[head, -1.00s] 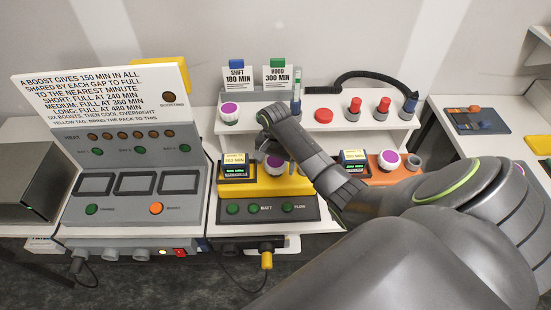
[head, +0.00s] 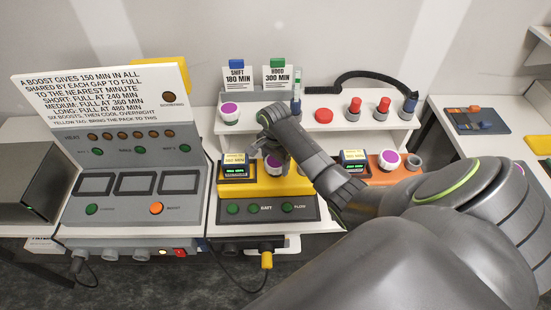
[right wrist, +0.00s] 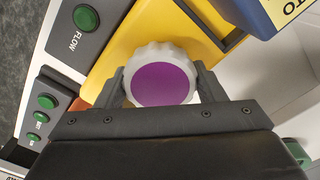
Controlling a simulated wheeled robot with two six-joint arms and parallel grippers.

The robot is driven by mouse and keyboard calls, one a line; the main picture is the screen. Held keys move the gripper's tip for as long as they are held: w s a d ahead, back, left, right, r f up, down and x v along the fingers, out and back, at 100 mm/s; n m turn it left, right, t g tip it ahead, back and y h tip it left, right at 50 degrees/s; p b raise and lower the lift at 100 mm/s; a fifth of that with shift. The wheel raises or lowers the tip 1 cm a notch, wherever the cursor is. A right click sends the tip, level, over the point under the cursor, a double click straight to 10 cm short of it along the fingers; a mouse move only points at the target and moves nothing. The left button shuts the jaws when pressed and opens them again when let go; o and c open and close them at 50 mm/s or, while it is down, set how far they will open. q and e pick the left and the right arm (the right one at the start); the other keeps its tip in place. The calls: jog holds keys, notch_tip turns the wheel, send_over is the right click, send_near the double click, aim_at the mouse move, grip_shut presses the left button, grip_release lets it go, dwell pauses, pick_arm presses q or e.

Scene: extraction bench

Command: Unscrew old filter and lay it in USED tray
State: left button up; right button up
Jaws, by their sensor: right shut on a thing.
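The filter is a white knurled round cap with a purple top (right wrist: 160,85), seated on the yellow unit (right wrist: 135,35) in the right wrist view. The filter (head: 272,164) also shows in the head view, partly hidden by my right gripper. My right gripper (right wrist: 163,90) has one finger on each side of the filter and is shut on it; the gripper (head: 284,160) points down over the unit in the head view. My left gripper is not in view. I see no tray with a readable USED label.
An orange unit (head: 385,176) with another purple-topped cap stands to the right. A white shelf (head: 345,122) behind holds another such cap (head: 230,112), red knobs and a black hose. A grey panel (head: 130,208) stands left. A dark mat (head: 484,128) with small items lies far right.

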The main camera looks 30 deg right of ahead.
jog(key=n, duration=0.6)
jog(key=shift+n, duration=0.3)
jog(key=n, duration=1.4)
jog(key=shift+r, duration=0.1)
jog(key=n, duration=0.7)
jog(key=o, duration=1.1)
